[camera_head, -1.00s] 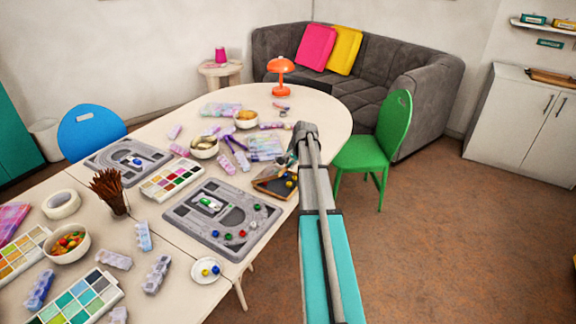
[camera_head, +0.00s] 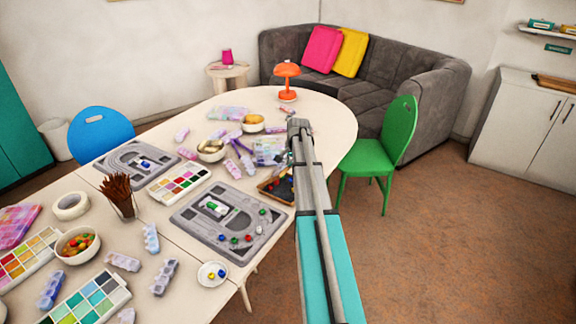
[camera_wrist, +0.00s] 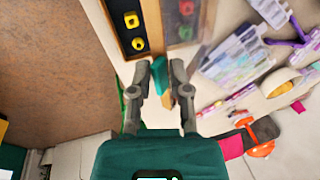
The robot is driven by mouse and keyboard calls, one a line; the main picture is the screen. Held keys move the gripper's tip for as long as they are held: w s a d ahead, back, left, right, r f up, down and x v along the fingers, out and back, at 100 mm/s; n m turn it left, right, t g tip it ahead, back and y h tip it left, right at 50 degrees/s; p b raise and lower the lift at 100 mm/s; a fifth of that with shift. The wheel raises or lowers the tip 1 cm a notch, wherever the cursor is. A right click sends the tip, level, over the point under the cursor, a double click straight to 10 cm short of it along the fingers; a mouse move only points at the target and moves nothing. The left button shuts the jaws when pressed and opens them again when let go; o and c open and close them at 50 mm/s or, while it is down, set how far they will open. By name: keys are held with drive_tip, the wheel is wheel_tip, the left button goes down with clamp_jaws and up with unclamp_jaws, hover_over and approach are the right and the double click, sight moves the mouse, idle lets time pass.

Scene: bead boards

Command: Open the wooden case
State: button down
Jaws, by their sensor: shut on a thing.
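The wooden case (camera_head: 268,197) lies at the right edge of the table, partly hidden behind my arm. It has a wooden rim and a dark inside. In the wrist view the case (camera_wrist: 118,42) shows an uncovered dark compartment with yellow beads, and beside it a clear panel (camera_wrist: 190,40) with green and red beads seen through it. My gripper (camera_head: 299,128) is over the table's right side. In the wrist view my gripper (camera_wrist: 160,76) is shut on a small teal piece (camera_wrist: 158,72) at the case's near end. How this piece joins the case is unclear.
Grey bead boards (camera_head: 228,222), paint palettes (camera_head: 180,184), bowls (camera_head: 252,123) and bead boxes crowd the table. An orange lamp (camera_head: 287,72) stands at the back. A green chair (camera_head: 385,150) is close on the right. The floor right of my arm is clear.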

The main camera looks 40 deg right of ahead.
drive_tip(key=shift+w+a+r+g+h+p, duration=0.15)
drive_tip(key=shift+w+a+r+g+p, duration=0.1)
drive_tip(key=shift+w+r+g+p, duration=0.25)
drive_tip(key=shift+w+a+r+g+h+p, duration=0.25)
drive_tip(key=shift+w+r+p, duration=0.25)
drive_tip(key=shift+w, duration=0.25)
drive_tip(key=shift+w+g, duration=0.1)
drive_tip(key=shift+g, duration=0.15)
drive_tip(key=shift+w+a+r+g+h+p, duration=0.15)
drive_tip(key=shift+w+a+r+g+p, duration=0.15)
drive_tip(key=shift+w, duration=0.2)
drive_tip(key=shift+w+a+r+g+h+p, duration=0.15)
drive_tip(key=shift+w+g, duration=0.2)
drive_tip(key=shift+w, duration=0.2)
drive_tip(key=shift+w+a+r+g+h+p, duration=0.1)
drive_tip(key=shift+w+a+r+g+p, duration=0.2)
drive_tip(key=shift+w, duration=0.2)
drive_tip(key=shift+d+f, duration=0.1)
drive_tip(key=shift+w+a+r+g+h, duration=0.15)
drive_tip(key=shift+w+a+g, duration=0.15)
drive_tip(key=shift+w, duration=0.25)
drive_tip(key=shift+w+a+r+g+h, duration=0.1)
drive_tip(key=shift+w+a+g, duration=0.05)
drive_tip(key=shift+w+g, duration=0.3)
drive_tip(key=shift+w+a+r+g+h, duration=0.15)
drive_tip(key=shift+w+a+g, duration=0.15)
drive_tip(key=shift+w, duration=0.3)
